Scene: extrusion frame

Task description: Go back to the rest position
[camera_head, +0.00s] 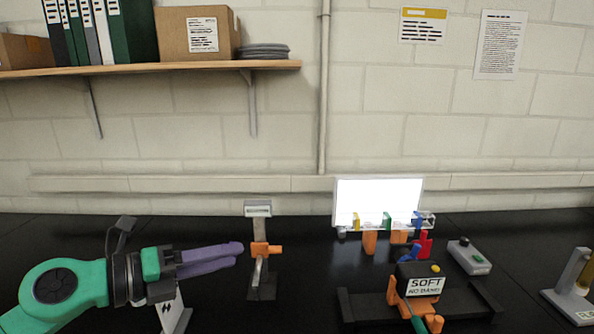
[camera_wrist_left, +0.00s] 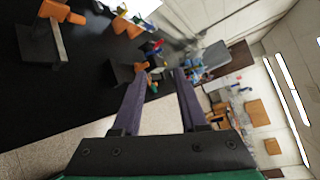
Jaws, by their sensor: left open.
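My left gripper (camera_head: 240,254) reaches in from the left in the head view, with its purple fingers pointing right above the black table. In the left wrist view its two fingers (camera_wrist_left: 158,76) stand apart with nothing between them. In the head view the fingers end left of a post stand with an orange clamp (camera_head: 262,249), with a small gap seen between them. My right gripper is in neither view.
A black fixture with a "SOFT" sign (camera_head: 426,287) and orange parts stands front right. Behind it are a white lit panel (camera_head: 378,201) and several coloured pieces. A grey button box (camera_head: 469,256) and a metal stand (camera_head: 571,290) are farther right. A shelf (camera_head: 150,68) hangs above.

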